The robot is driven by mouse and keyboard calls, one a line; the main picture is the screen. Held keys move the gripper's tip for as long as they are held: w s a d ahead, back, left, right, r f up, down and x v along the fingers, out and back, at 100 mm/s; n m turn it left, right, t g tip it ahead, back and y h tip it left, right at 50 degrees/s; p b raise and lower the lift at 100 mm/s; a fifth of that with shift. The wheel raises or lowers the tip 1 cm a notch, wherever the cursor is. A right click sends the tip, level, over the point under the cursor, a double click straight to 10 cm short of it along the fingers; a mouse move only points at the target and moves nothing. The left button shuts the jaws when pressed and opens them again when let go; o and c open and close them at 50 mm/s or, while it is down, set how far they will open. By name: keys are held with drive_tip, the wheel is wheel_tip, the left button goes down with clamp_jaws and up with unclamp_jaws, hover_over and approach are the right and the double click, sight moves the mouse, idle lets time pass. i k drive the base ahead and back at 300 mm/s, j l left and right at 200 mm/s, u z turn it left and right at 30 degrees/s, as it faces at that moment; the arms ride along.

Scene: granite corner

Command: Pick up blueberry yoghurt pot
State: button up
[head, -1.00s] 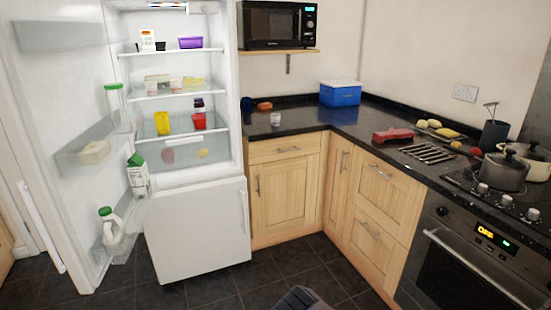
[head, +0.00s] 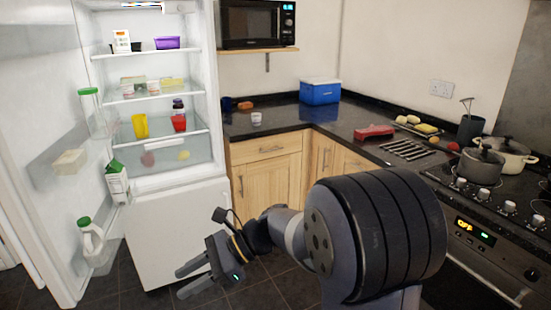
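A small white pot (head: 256,118) stands upright on the dark counter, right of the fridge; its label is too small to read. A purple tub (head: 167,42) sits on the fridge's upper shelf. I cannot tell which of them, if either, is the blueberry yoghurt pot. My gripper (head: 180,281) is low in front of the fridge's lower door, pointing left. Its two fingers are apart with nothing between them. It is well below the counter and shelves, away from both pots.
The fridge (head: 190,225) stands open, its door with bottles and cartons swung left. The counter (head: 285,120) also holds a blue cool box (head: 320,91), a red object (head: 374,132) and a metal rack (head: 408,149). Pans (head: 476,169) stand on the hob at right. A microwave (head: 256,23) hangs above.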

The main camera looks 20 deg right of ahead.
sight(256, 117)
drive_tip(key=i+z, duration=0.8)
drive_tip(key=z, duration=0.2)
drive_tip(key=i+j+z, duration=0.35)
drive_tip(key=i+j, duration=1)
drive_tip(key=i, duration=0.15)
drive_tip(key=i+j, duration=0.75)
drive_tip(key=i, duration=0.1)
